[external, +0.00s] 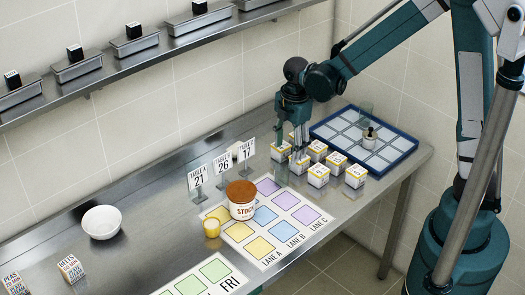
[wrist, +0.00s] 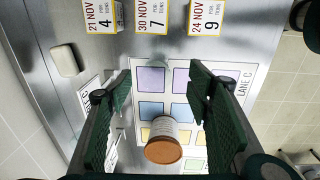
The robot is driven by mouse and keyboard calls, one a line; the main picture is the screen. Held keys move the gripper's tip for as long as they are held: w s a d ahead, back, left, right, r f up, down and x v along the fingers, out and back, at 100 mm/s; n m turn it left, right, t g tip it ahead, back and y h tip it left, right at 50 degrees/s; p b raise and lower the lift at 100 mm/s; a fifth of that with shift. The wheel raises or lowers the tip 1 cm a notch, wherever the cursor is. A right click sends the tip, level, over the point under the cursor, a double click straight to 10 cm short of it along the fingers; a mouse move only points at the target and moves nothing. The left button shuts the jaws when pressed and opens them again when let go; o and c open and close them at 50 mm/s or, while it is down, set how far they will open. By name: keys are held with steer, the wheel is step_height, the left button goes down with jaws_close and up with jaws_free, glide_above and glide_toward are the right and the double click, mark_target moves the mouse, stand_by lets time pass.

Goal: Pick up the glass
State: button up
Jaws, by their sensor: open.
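My gripper (external: 291,163) points down over the counter, left of the tray and close to the white date boxes. It is open, with its two fingers (wrist: 158,82) wide apart in the wrist view and nothing held. A white stock tub with a brown lid (wrist: 164,150) shows below, between the fingers, and also stands on the coloured mat in the external view (external: 241,208).
The blue-rimmed tray (external: 402,158) also holds a small dark-topped bottle (external: 369,138). Several date boxes (external: 318,175) crowd its left side. Table signs (external: 197,178), a yellow cup (external: 211,228) and a white bowl (external: 101,222) stand farther left. A shelf runs along the wall.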

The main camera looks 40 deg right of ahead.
steer(key=n, duration=0.2)
glide_above(282, 175)
steer(key=w+d, duration=0.2)
steer(key=shift+g, duration=0.4)
steer(key=shift+f, duration=2.15)
steer(key=shift+f, duration=0.1)
steer(key=shift+f, duration=1.15)
steer(key=shift+f, duration=0.1)
steer(key=shift+f, duration=2.55)
steer(key=c, duration=1.1)
